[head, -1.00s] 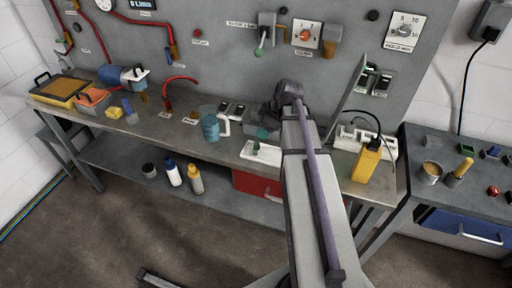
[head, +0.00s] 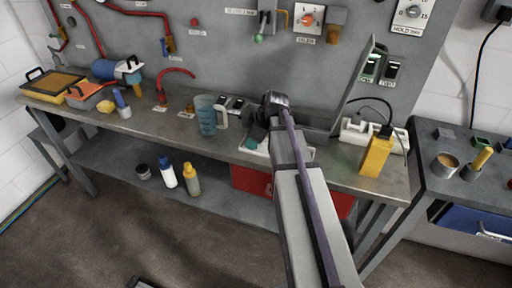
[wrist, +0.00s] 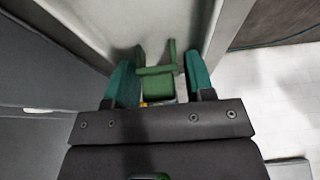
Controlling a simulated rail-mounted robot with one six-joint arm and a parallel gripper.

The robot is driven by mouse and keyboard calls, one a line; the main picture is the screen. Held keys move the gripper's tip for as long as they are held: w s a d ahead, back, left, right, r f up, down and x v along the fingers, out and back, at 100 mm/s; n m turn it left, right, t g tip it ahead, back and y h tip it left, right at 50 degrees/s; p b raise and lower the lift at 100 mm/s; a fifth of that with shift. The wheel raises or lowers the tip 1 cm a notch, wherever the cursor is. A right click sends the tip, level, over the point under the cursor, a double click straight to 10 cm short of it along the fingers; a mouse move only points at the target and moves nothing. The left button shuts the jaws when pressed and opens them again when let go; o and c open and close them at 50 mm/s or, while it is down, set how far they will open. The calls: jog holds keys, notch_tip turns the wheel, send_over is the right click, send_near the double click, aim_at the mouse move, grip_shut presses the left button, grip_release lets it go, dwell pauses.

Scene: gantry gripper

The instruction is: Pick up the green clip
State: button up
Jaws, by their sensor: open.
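The green clip (wrist: 158,72) shows in the wrist view as a small green piece with two upright prongs. It lies between the two teal fingers of my gripper (wrist: 163,68), which are open on either side of it. I cannot tell whether either finger touches it. In the head view my gripper (head: 253,144) is low over a white tray (head: 244,149) on the workbench. The clip cannot be made out there, behind the gripper and arm.
On the bench (head: 180,130), a blue measuring jug (head: 207,117) stands left of my gripper. A yellow device (head: 376,156) and a white power strip (head: 355,132) are to the right. The grey panel (head: 220,60) rises behind. Bottles stand on the shelf below.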

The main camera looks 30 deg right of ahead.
jog(key=shift+r, duration=0.1)
jog(key=c, duration=0.6)
